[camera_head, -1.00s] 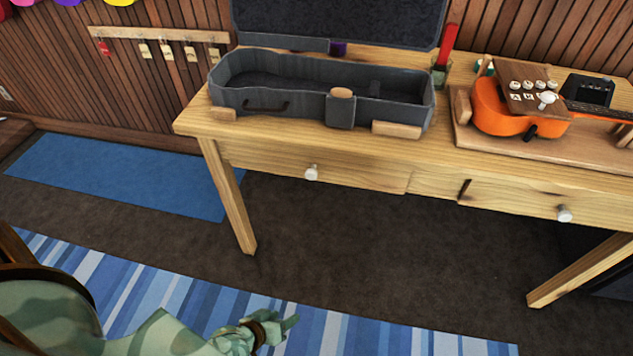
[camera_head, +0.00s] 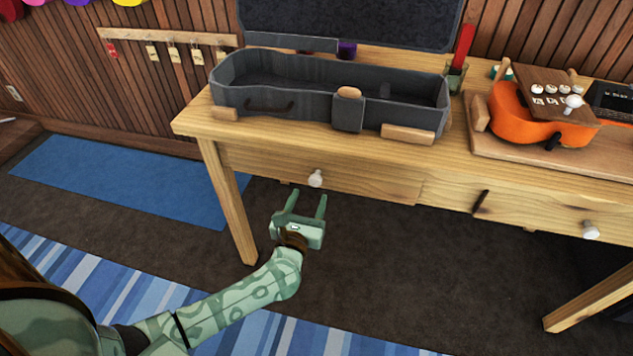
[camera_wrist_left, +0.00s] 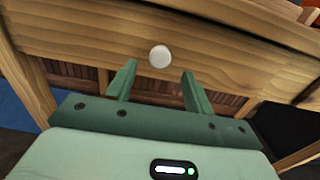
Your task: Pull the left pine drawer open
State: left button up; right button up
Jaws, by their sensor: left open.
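The left pine drawer (camera_head: 365,184) is shut in the front of the pine table, with a round white knob (camera_head: 316,178) on it. My left gripper (camera_head: 307,197) is open and empty, its two fingers pointing at the drawer front just below and in front of the knob. In the left wrist view the knob (camera_wrist_left: 160,56) shows beyond and between the fingertips of the gripper (camera_wrist_left: 157,72), not touching them. The drawer front (camera_wrist_left: 200,45) spans the upper part of that view. My right gripper is not in view.
On the table (camera_head: 195,122) stands an open dark instrument case (camera_head: 235,97). An orange ukulele (camera_head: 520,122) lies on a wooden stand to the right. A second drawer (camera_head: 535,213) has its own knob (camera_head: 591,230). A table leg (camera_head: 232,205) stands left of my gripper.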

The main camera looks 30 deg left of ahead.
aim_at(314, 183)
pick_arm(q)
jog(key=b+x, duration=0.1)
jog(key=x, duration=0.6)
jog(key=shift+w, duration=0.1)
grip_shut()
